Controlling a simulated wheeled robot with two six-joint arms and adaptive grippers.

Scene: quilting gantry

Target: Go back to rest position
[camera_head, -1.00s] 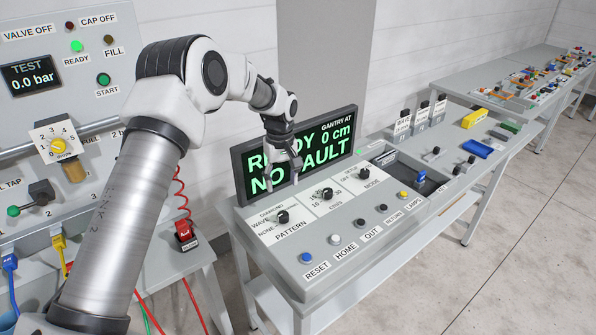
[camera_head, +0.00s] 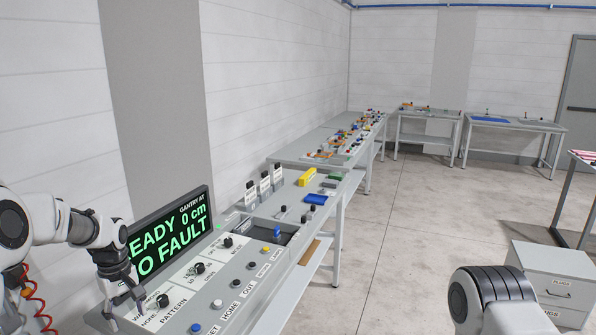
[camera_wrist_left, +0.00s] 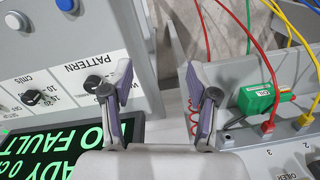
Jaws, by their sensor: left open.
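My left gripper (camera_head: 126,306) is in the lower left of the head view, in front of the display and over the left end of the gantry console (camera_head: 222,294). In the left wrist view my left gripper (camera_wrist_left: 160,85) has its two fingers apart with nothing between them. The display (camera_head: 170,238) shows green text with READY, 0 cm and NO FAULT; its left part is hidden behind my arm. The PATTERN knob (camera_head: 162,300) is just right of the gripper, apart from it. Part of my right arm shows at the lower right; its gripper is out of view.
Benches with small coloured parts (camera_head: 340,140) run back along the wall. A drawer cabinet (camera_head: 550,262) marked PLUGS stands at the right. The floor between is clear.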

